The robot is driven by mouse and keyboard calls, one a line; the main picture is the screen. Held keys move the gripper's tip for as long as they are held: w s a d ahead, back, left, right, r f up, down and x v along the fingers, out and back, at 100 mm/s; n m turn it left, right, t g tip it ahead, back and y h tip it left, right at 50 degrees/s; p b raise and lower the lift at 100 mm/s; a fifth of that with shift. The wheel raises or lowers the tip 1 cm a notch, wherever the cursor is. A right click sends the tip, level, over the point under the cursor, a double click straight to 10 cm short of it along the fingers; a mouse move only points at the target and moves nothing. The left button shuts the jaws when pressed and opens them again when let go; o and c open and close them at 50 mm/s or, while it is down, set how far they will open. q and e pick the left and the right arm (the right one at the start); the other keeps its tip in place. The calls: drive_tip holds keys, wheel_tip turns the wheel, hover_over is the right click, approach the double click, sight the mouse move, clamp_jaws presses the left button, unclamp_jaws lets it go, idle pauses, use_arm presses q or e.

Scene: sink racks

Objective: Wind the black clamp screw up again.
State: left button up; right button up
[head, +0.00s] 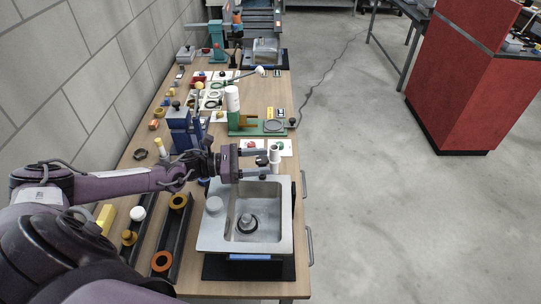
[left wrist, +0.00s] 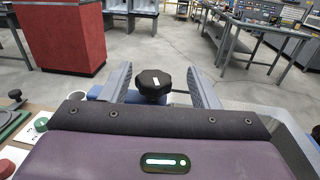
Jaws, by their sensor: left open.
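The black clamp screw shows its knob (left wrist: 153,84) in the left wrist view, a lobed black head with a small white mark. It also shows in the head view (head: 262,161), small and partly hidden, beyond the back edge of the grey metal sink (head: 285,230). My left gripper (head: 266,163) is open, with its two grey fingers on either side of the knob. In the left wrist view (left wrist: 160,86) gaps show between the knob and both fingers. The screw's shaft is hidden below the knob. My right gripper is not in view.
A white cylinder (head: 274,155) stands close beside the fingers. A green stand (head: 258,128) and a blue vise-like block (head: 183,128) lie farther back on the wooden table (head: 277,92). Dark rails with orange rings (head: 161,262) lie left of the sink. Floor right of the table is clear.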

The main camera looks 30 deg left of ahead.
use_arm(q)
drive_tip(key=shift+w+p+x, duration=0.25)
drive_tip(key=shift+p+x, duration=0.1)
drive_tip(key=shift+x, duration=0.8)
drive_tip(key=shift+w+f, duration=0.15)
drive_tip(key=shift+w, duration=0.15)
drive_tip(key=shift+d, duration=0.15)
drive_tip(key=shift+c, duration=0.3)
drive_tip(key=c, duration=0.9)
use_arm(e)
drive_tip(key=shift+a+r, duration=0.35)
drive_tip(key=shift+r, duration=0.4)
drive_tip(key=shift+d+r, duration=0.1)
